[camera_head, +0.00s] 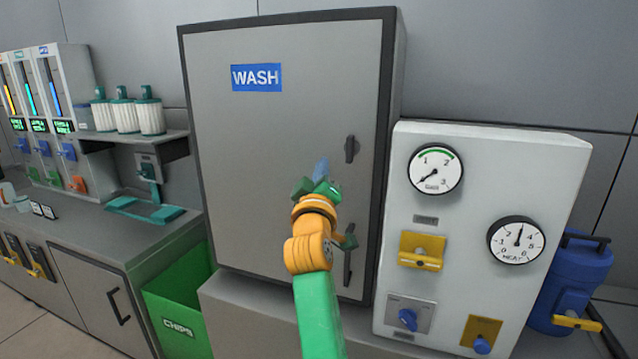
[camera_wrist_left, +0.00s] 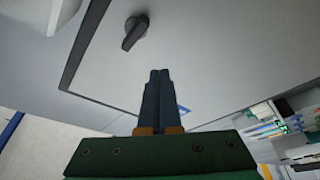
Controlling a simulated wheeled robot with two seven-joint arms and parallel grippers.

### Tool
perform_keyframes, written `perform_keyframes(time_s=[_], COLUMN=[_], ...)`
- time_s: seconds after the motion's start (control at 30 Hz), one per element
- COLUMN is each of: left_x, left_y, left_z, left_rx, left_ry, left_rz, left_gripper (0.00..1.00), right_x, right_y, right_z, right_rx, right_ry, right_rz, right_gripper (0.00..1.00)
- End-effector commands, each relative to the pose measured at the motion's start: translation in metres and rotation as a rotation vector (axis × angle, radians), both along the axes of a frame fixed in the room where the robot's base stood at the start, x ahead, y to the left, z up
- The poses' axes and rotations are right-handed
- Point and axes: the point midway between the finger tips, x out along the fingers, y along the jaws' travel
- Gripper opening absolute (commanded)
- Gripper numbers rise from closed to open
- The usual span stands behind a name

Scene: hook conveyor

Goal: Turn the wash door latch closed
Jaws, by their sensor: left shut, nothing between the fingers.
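The wash door (camera_head: 260,150) is a grey cabinet door with a blue WASH label, and it looks shut in its dark frame. Its latch (camera_head: 350,149) is a small dark turn knob near the right edge, standing about upright in the head view. The latch also shows in the left wrist view (camera_wrist_left: 135,33), ahead of the fingers and a little left. My left gripper (camera_head: 321,167) is in front of the door, left of and slightly below the latch. Its blue fingers (camera_wrist_left: 158,75) are together and empty, apart from the latch. My right gripper is out of view.
A dark bar handle (camera_head: 348,268) is low on the door, partly behind my arm. A white gauge panel (camera_head: 475,200) stands close on the right. A shelf with white filters (camera_head: 150,117) and a green CHIPS bin (camera_head: 177,325) are on the left.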

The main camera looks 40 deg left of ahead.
Motion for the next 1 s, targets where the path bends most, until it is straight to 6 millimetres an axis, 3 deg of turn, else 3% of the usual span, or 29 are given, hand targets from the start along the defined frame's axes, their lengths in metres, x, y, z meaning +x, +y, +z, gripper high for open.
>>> perform_keyframes(time_s=[0.23, 0.73, 0.77, 0.87, 1.0], left_x=[-0.02, -0.021, -0.02, -0.02, -0.049], left_y=[-0.014, -0.015, -0.016, -0.025, -0.061], left_z=[0.0, -0.005, -0.014, -0.076, -0.208], left_rx=[0.0, 0.009, 0.02, 0.102, 0.283], left_ry=[-0.002, 0.018, 0.046, 0.236, 0.657], left_rz=[0.0, -0.001, -0.003, -0.037, -0.188], left_gripper=[0.0, 0.0, 0.0, 0.0, 0.0], right_x=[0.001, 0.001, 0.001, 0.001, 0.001], right_y=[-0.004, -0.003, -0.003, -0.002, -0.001], right_z=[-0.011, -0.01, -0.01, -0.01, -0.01], right_rx=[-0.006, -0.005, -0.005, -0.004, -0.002], right_ry=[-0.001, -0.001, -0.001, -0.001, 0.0], right_rz=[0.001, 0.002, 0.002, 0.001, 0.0], right_gripper=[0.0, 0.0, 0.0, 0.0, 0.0])
